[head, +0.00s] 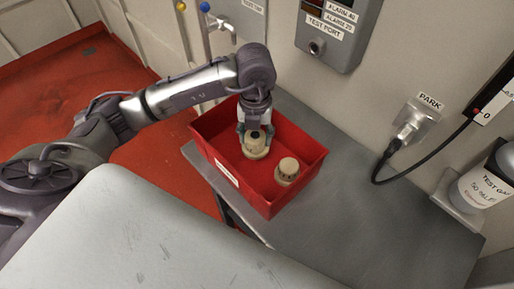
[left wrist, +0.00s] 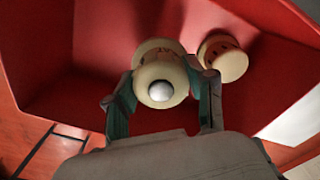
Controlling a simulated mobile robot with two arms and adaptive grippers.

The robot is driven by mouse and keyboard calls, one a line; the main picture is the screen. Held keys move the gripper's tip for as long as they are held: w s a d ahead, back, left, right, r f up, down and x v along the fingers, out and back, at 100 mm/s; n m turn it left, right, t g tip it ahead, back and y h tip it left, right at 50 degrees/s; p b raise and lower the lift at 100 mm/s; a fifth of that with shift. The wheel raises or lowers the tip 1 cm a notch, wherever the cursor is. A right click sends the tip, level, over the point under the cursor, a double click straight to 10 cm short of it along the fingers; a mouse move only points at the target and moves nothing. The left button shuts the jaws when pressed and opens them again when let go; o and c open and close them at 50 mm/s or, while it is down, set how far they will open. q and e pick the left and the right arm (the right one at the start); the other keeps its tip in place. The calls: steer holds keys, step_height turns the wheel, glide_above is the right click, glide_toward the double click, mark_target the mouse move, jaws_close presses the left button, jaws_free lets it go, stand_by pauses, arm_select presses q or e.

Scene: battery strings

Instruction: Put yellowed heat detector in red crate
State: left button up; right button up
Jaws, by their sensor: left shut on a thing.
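The red crate (head: 228,173) stands on a grey metal bench against the wall. My left gripper (head: 256,132) reaches down into it from above, its fingers shut on a yellowed heat detector (head: 256,150). In the left wrist view the detector (left wrist: 160,80) sits between the two fingers (left wrist: 163,95), its round pale tip facing the camera. I cannot tell whether it touches the crate floor. A second yellowed detector (head: 287,170) is in the crate to the right, apart from the gripper; it also shows in the left wrist view (left wrist: 224,60). My right gripper is not in view.
The grey bench (head: 370,225) is clear right of the crate. A PARK socket (head: 413,122) with a black cable, a test port box (head: 338,35) and a labelled gas cylinder (head: 487,188) are along the wall. A tap (head: 218,28) is behind the crate.

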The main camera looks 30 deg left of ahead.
mark_target(256, 149)
arm_select(q)
step_height(256, 149, down, 2)
steer(key=shift+f, duration=0.1)
step_height(256, 149, down, 3)
steer(key=shift+f+p, duration=0.1)
steer(key=shift+p, duration=0.5)
steer(key=shift+f, duration=0.4)
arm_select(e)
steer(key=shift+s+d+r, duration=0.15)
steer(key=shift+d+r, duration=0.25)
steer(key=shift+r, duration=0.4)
arm_select(q)
steer(key=shift+f, duration=0.15)
steer(key=o, duration=1.2)
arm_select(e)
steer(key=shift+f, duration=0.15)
